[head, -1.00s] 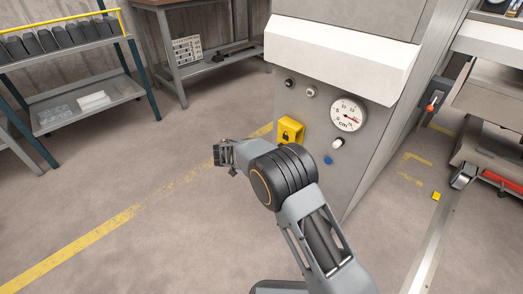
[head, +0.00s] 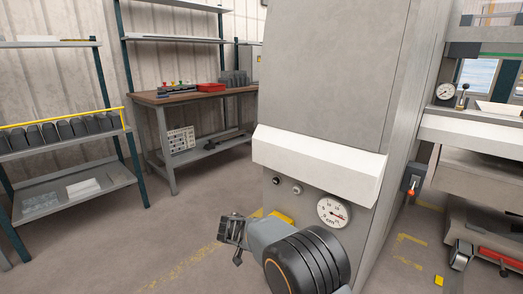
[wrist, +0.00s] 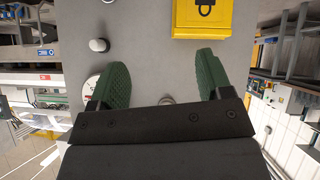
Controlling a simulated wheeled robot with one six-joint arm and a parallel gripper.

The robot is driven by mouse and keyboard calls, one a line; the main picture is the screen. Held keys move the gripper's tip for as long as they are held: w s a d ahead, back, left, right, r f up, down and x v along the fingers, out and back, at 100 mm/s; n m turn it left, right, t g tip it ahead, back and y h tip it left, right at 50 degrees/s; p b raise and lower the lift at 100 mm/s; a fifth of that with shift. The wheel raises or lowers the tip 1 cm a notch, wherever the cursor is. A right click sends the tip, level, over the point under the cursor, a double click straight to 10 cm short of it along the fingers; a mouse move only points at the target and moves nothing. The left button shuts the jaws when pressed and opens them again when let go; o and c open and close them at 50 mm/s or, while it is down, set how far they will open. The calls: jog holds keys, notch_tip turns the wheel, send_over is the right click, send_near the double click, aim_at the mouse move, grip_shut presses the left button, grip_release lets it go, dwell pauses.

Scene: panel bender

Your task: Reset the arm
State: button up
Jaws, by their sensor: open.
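My gripper (head: 233,232) is in front of the grey machine cabinet (head: 320,100), at the lower middle of the head view. In the wrist view my gripper (wrist: 160,78) shows two green padded fingers spread wide apart with nothing between them. Beyond them is the cabinet face, with a yellow lockout box with a padlock mark (wrist: 203,18) at the top and round knobs. The box (head: 282,217) is mostly hidden behind my arm in the head view.
A round gauge (head: 333,211) sits on the cabinet beside my arm. A shelf of dark bins (head: 60,133) and a wooden-topped workbench (head: 180,97) stand at the left. A red-handled switch (head: 412,188) is at the right. The floor between is open.

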jog(key=s+d+r+n+g+y+p, duration=0.1)
jog(key=s+d+r+p, duration=0.35)
jog(key=r, duration=0.35)
jog(key=s+d+r+n+g+y+p, duration=0.1)
jog(key=s+d+r+p, duration=0.3)
jog(key=r, duration=0.4)
jog(key=s+d+r+n+g+y+p, duration=0.1)
jog(key=s+d+r+g+p, duration=0.15)
jog(key=s+r+p, duration=0.4)
jog(key=s+d+r+n+y+p, duration=0.2)
jog(key=s+r+p, duration=0.4)
jog(key=r+p, duration=0.1)
jog(key=s+d+r+n+y+p, duration=0.2)
jog(key=s+r+p, duration=0.5)
jog(key=r, duration=0.3)
jog(key=shift+r+t+y, duration=0.25)
jog(key=shift+t+y, duration=0.05)
jog(key=shift+t, duration=0.15)
jog(key=shift+s+a+r+n+p, duration=0.15)
jog(key=shift+s+n+p, duration=0.15)
jog(key=shift+s, duration=0.15)
jog(key=shift+c, duration=0.2)
